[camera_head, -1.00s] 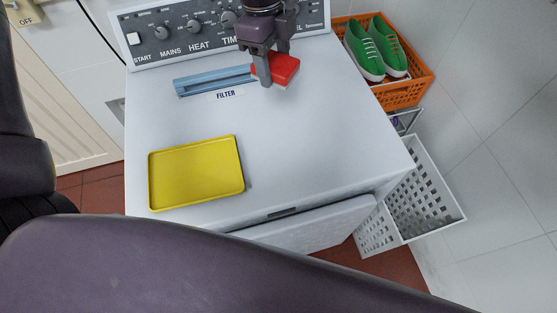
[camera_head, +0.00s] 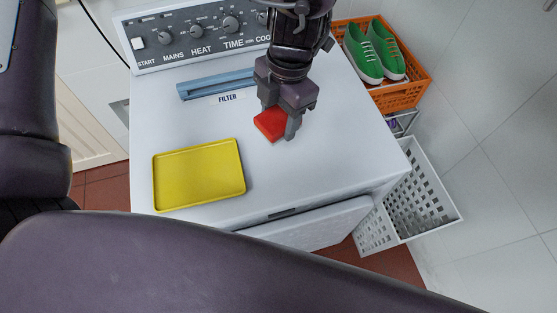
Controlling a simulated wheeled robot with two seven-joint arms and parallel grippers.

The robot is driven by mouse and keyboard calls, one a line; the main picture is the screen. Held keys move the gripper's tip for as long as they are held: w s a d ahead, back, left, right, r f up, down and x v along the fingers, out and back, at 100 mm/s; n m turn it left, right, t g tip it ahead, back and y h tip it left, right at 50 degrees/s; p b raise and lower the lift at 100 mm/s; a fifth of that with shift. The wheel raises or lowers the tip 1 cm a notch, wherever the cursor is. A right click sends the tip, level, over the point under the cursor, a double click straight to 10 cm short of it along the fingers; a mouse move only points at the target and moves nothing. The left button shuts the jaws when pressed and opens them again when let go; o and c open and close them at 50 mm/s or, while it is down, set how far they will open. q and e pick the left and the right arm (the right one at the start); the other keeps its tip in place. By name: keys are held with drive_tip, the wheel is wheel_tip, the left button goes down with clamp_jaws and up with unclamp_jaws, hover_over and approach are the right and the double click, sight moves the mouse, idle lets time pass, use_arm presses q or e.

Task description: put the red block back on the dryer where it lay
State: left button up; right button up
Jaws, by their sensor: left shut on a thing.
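The red block (camera_head: 268,124) is between the fingers of my left gripper (camera_head: 279,122), over the middle of the white dryer top (camera_head: 200,118). The gripper points down and is shut on the block, with one finger on its near right side. The block is low over the surface; I cannot tell whether it touches. Part of the block is hidden behind the fingers. My right gripper is not in view.
A yellow tray (camera_head: 198,175) lies on the dryer's front left. The blue filter handle (camera_head: 215,84) is behind it, below the control panel (camera_head: 190,38). An orange crate (camera_head: 402,97) with green shoes (camera_head: 362,55) and a white basket (camera_head: 425,190) stand to the right. Bare dryer top lies right of the block.

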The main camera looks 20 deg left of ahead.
use_arm(q)
hover_over(277, 168)
drive_tip(key=f, duration=0.6)
drive_tip(key=f+p, duration=0.1)
drive_tip(key=f, duration=0.6)
drive_tip(key=shift+w+d+f, duration=0.1)
drive_tip(key=shift+w+d, duration=0.05)
drive_tip(key=shift+d, duration=0.05)
drive_tip(key=shift+f, duration=2.05)
drive_tip(key=shift+f, duration=0.1)
drive_tip(key=o, duration=0.9)
drive_tip(key=shift+c, duration=0.2)
drive_tip(key=shift+o, duration=0.9)
wheel_tip(277, 168, up, 12)
drive_tip(key=w+d+b, duration=0.1)
drive_tip(key=shift+w+b, duration=0.25)
drive_tip(key=shift+b, duration=0.05)
